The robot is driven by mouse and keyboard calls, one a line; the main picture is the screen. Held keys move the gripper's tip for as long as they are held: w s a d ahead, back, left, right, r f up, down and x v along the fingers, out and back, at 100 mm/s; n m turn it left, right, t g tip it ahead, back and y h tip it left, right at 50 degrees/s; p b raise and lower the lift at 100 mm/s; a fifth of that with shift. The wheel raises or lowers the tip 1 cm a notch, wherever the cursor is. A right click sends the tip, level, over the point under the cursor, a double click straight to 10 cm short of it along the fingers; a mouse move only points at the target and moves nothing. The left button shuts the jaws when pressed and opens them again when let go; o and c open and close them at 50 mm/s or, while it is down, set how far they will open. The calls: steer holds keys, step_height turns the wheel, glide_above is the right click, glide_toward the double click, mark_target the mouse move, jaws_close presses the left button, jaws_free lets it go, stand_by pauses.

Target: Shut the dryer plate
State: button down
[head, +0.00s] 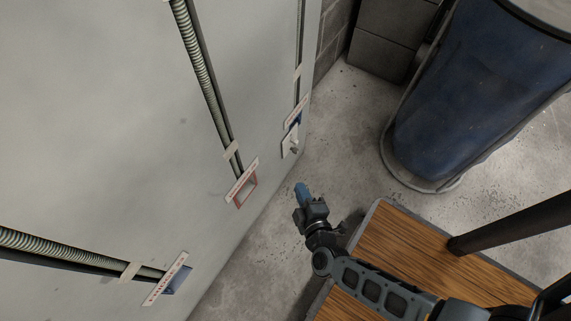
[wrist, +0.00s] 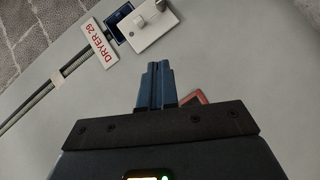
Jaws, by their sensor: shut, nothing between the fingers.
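The dryer plate (wrist: 152,32) is a white cover with a small raised piece on its face. It sits askew beside its blue box (wrist: 121,22), leaving part of the box uncovered, next to the "DRYER 29" label (wrist: 104,44). In the head view the plate (head: 289,142) is on the far end of the pale wall panel, below its label (head: 296,112). My gripper (head: 302,190) is shut and empty, in front of the panel. In the wrist view its blue fingers (wrist: 154,75) point toward the plate, apart from it.
A red-framed box (head: 247,191) and a lower blue box (head: 177,281), each with a label and conduit, are on the same panel. A blue barrel (head: 475,95) stands back right. A wooden-topped platform (head: 400,240) lies under my arm. Concrete floor between is clear.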

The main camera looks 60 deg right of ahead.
steer(key=f, duration=0.2)
steer(key=b, duration=0.5)
glide_toward(292, 151)
steer(key=w, duration=0.4)
steer(key=shift+w+d+f+g+b, duration=0.1)
steer(key=shift+d+f+g+b, duration=0.05)
steer(key=shift+d+f+b, duration=0.35)
steer(key=shift+d+f+g+b, duration=0.15)
steer(key=shift+d+f+b, duration=0.1)
steer(key=shift+d+b, duration=0.35)
steer(key=shift+d, duration=0.6)
